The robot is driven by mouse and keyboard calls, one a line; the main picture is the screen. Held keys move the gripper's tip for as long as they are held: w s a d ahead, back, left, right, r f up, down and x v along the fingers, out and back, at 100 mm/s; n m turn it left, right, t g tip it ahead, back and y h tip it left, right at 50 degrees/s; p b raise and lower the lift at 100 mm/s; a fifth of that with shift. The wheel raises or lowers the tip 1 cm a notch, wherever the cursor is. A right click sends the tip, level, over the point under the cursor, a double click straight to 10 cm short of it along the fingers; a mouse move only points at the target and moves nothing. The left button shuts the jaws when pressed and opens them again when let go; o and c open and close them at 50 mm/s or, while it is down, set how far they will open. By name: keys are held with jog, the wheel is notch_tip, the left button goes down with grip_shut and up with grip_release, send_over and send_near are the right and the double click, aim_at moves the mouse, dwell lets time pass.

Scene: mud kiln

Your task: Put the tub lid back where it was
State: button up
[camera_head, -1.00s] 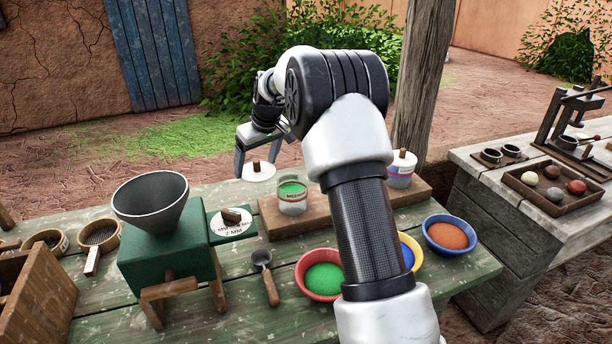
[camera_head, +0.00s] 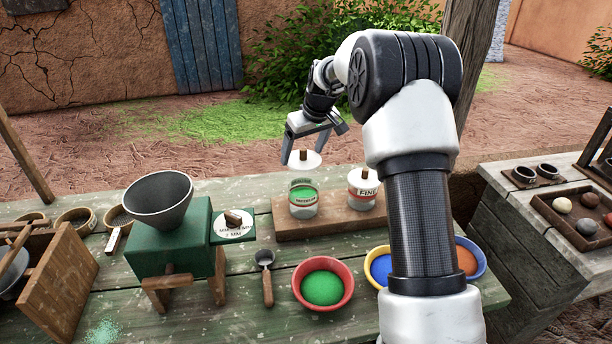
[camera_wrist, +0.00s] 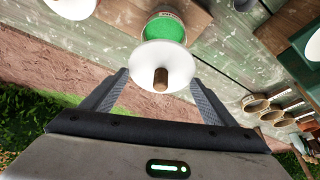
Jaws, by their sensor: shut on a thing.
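The tub lid (camera_head: 297,163) is a white disc with a brown knob. My gripper (camera_head: 304,153) is shut on it, with one finger on each side, and holds it level in the air. The open clear tub (camera_head: 303,207), full of green powder, stands just below the lid, with a gap between them. In the wrist view the lid (camera_wrist: 172,56) lies between my fingertips (camera_wrist: 161,76) and covers part of the green-filled tub (camera_wrist: 167,25).
A lidded tub marked FINE (camera_head: 362,192) stands close on the right, on the same wooden board (camera_head: 335,221). A green mill with a grey funnel (camera_head: 158,200) stands left. Bowls of green (camera_head: 323,283), blue and orange powder and a scoop (camera_head: 266,277) lie in front.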

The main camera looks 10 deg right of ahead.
notch_tip(320, 180, down, 7)
jog(key=shift+r, duration=0.2)
jog(key=shift+f, duration=0.1)
jog(key=shift+f+b, duration=0.5)
jog(key=shift+f, duration=0.05)
jog(key=o, duration=1)
